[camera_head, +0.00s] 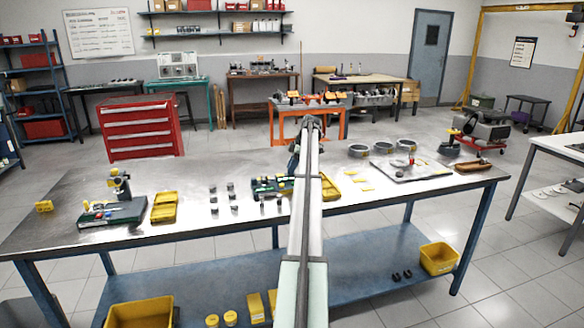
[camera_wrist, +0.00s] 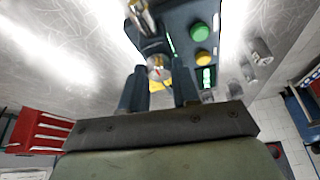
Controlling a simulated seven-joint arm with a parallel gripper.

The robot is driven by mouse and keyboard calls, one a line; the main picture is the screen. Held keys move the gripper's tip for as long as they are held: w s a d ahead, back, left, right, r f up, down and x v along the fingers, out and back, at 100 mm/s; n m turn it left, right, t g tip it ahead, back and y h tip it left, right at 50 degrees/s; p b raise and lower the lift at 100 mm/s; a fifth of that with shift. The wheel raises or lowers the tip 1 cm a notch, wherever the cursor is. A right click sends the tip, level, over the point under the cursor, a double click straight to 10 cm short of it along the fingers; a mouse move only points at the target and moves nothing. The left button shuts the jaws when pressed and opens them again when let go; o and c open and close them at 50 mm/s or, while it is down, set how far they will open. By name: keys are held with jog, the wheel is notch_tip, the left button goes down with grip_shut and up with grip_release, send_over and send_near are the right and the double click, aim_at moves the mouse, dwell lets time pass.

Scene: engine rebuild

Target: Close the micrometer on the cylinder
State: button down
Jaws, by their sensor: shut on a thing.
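A dark bench unit (camera_wrist: 178,28) with a green button, a yellow button and small green displays fills the top of the wrist view; in the head view it (camera_head: 266,186) is partly hidden by my arm. I take it for the micrometer. My gripper (camera_wrist: 160,82) points at it, its two dark fingers on either side of a round metal knob (camera_wrist: 158,68) with a red mark. The fingers are shut on this knob. A shiny metal cylinder (camera_wrist: 143,18) sits on the unit beyond the knob. Whether the measuring faces touch it cannot be seen.
Several small metal cylinders (camera_head: 231,196) stand left of the unit. A yellow tray (camera_head: 164,207) and a green-based instrument (camera_head: 112,214) are farther left. A yellow tray (camera_head: 328,192), metal rings (camera_head: 358,150) and a plate (camera_head: 412,169) lie right.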

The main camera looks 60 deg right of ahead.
jog(key=shift+n, duration=0.3)
jog(key=c, duration=0.8)
grip_release()
jog(key=v, duration=1.4)
jog(key=shift+w, duration=0.1)
jog(key=shift+w, duration=0.1)
